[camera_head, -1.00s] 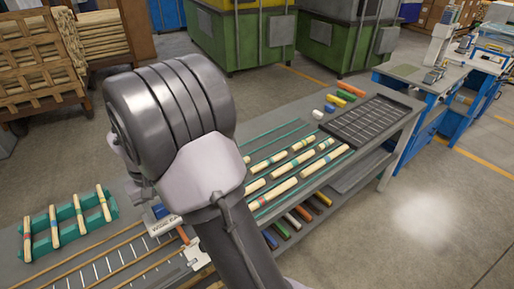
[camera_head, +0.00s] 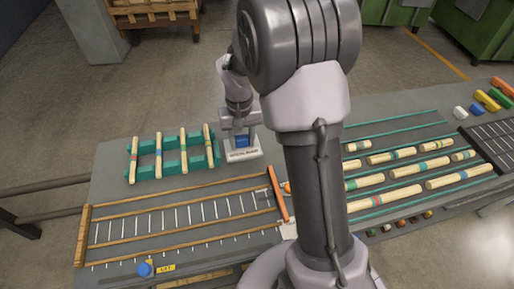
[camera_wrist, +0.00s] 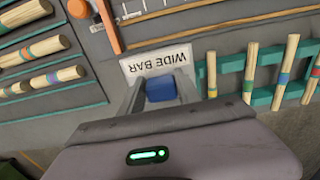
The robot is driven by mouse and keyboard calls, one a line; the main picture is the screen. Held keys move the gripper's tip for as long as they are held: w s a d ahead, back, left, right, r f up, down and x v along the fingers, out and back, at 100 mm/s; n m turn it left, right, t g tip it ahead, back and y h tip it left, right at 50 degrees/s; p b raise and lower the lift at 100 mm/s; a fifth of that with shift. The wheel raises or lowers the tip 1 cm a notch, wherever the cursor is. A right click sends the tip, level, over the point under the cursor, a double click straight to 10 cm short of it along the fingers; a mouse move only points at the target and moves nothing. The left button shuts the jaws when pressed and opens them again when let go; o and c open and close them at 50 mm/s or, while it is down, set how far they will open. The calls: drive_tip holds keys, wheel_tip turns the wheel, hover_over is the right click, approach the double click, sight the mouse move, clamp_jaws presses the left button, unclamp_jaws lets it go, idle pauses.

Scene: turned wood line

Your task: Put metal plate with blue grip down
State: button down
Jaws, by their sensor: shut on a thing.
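The metal plate (camera_head: 243,156) is a pale plate with dark lettering, just right of the green rack in the head view. Its blue grip (camera_head: 241,141) stands up from it. In the wrist view the plate (camera_wrist: 157,62) reads "WIDE BAR" upside down, and the blue grip (camera_wrist: 160,90) lies between the fingers. My gripper (camera_head: 240,137) is shut on the blue grip. The plate is at or just above the grey tabletop; I cannot tell whether it touches. My arm hides part of the table to its right.
The green rack (camera_head: 172,170) with several banded dowels stands close to the plate's left. A slotted wooden frame (camera_head: 180,222) with an orange bar (camera_head: 278,192) lies in front. Banded dowels (camera_head: 405,174) lie in rows at right. Bare tabletop (camera_head: 112,155) shows left of the rack.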

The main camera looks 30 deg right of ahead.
sight(242, 147)
wheel_tip(242, 147, down, 6)
drive_tip(key=shift+w+r+b, duration=0.1)
drive_tip(key=shift+b, duration=0.8)
drive_tip(key=shift+f, duration=0.25)
drive_tip(key=c, duration=0.8)
unclamp_jaws()
drive_tip(key=shift+c, duration=0.2)
drive_tip(key=shift+r, duration=0.15)
